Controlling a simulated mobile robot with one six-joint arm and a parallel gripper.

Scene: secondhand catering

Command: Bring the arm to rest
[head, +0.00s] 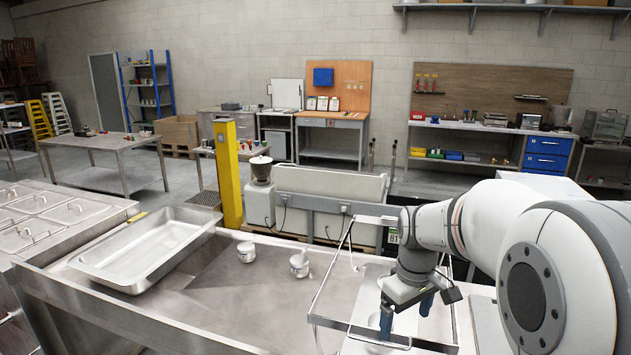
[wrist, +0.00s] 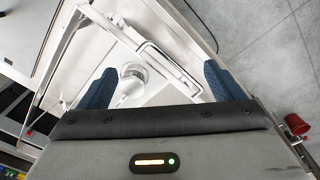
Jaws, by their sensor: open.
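My gripper (head: 407,314) hangs at the end of my white and grey arm at the right of the head view, pointing down over a clear-walled, metal-framed case. Its two blue fingers are apart. In the wrist view the gripper (wrist: 158,82) is open, with a finger at each side. A small white round pot (wrist: 132,75) shows between the fingers in that view, nearer the left one. I cannot tell how far below the fingertips it is. In the head view the fingers and frame mostly hide it.
The case's thin frame (head: 331,322) surrounds the space below my gripper. Left of it, two white pots (head: 246,252) (head: 299,265) and a large steel pan (head: 146,247) stand on a steel counter. A yellow post (head: 228,175) rises behind. The counter's front middle is clear.

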